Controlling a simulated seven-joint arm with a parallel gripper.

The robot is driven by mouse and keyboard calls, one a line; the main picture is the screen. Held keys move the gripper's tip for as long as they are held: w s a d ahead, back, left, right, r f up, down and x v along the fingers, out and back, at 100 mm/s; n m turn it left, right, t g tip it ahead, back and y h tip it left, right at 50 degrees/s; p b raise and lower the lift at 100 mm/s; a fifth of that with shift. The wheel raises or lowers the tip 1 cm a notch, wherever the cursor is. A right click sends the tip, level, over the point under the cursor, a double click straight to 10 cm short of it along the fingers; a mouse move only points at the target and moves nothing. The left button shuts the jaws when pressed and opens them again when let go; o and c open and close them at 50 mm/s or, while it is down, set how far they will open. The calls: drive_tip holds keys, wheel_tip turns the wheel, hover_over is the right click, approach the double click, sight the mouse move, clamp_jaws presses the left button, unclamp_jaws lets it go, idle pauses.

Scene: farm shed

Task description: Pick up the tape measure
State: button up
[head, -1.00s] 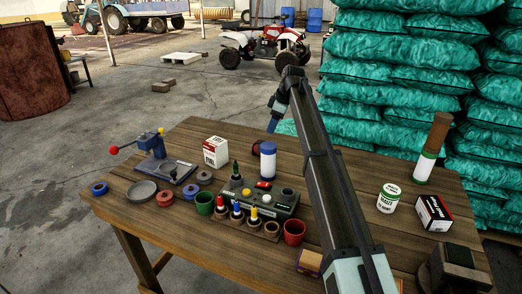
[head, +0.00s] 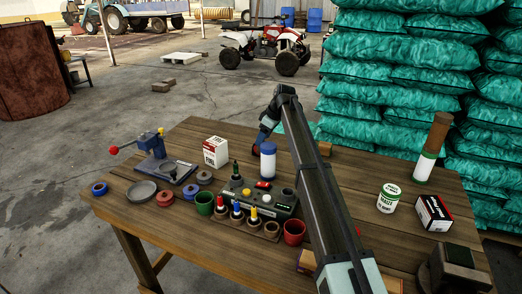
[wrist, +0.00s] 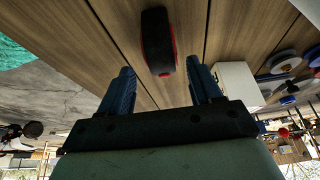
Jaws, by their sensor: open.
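A black, rounded block with a red side, which looks like the tape measure (wrist: 158,42), lies on the wooden table in the wrist view. It sits just beyond my gripper (wrist: 161,82), roughly in line with the gap between the two blue fingers. The fingers are apart, with nothing between them.
A white box (head: 215,152) stands left of my gripper; a white box shows close to the right finger in the wrist view (wrist: 238,86). A control box, cups and rolls crowd the table (head: 345,190) centre and left. Teal sacks (head: 400,78) are stacked behind.

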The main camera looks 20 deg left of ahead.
drive_tip(key=shift+x, duration=3.2)
drive_tip(key=shift+s, duration=0.1)
clamp_jaws()
